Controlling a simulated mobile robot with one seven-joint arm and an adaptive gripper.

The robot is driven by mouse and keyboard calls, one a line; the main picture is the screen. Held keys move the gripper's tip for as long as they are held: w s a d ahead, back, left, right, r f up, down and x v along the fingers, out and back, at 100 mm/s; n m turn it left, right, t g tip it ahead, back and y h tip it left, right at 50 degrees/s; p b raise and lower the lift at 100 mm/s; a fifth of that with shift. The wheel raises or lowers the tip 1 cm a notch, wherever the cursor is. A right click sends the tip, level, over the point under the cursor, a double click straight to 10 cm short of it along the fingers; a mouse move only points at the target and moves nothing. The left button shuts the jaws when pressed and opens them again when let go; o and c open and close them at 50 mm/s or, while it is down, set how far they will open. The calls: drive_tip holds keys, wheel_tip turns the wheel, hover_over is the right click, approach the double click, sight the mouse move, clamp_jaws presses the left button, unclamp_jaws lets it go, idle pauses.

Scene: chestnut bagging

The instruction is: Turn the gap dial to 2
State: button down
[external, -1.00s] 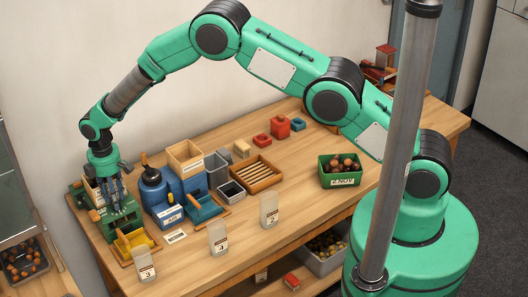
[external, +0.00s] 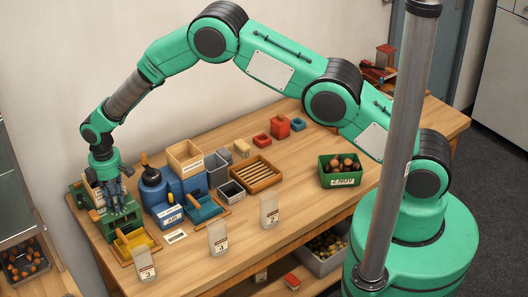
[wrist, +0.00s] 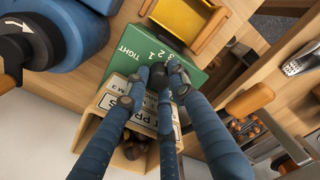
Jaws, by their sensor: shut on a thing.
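The green machine (external: 107,228) stands at the left end of the bench, with a yellow tray (external: 136,243) at its front. In the wrist view its green panel (wrist: 188,72) carries the marks 1, 2, 3 and TIGHT, and the yellow tray (wrist: 188,22) lies beyond. My gripper (wrist: 167,80) is over this panel, its blue fingers closed around the small dark gap dial. The fingers cover most of the dial, so I cannot tell which number it points to. In the external view my gripper (external: 117,204) reaches down onto the machine's top.
A blue machine (external: 157,190) with a blue tray stands close to the right of my gripper. Labelled bags, such as bag 3 (external: 144,264), stand along the front edge. A green crate of chestnuts (external: 341,177) is farther right.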

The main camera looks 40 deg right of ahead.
drive_tip(key=shift+f+n+b, duration=0.1)
drive_tip(key=shift+n+b, duration=1.25)
drive_tip(key=shift+n, duration=0.15)
drive_tip(key=shift+n+b, duration=0.8)
drive_tip(key=shift+n, duration=0.5)
drive_tip(key=c, duration=1.7)
unclamp_jaws()
drive_tip(key=shift+c, duration=0.2)
drive_tip(key=shift+r, duration=0.2)
wheel_tip(320, 180, up, 12)
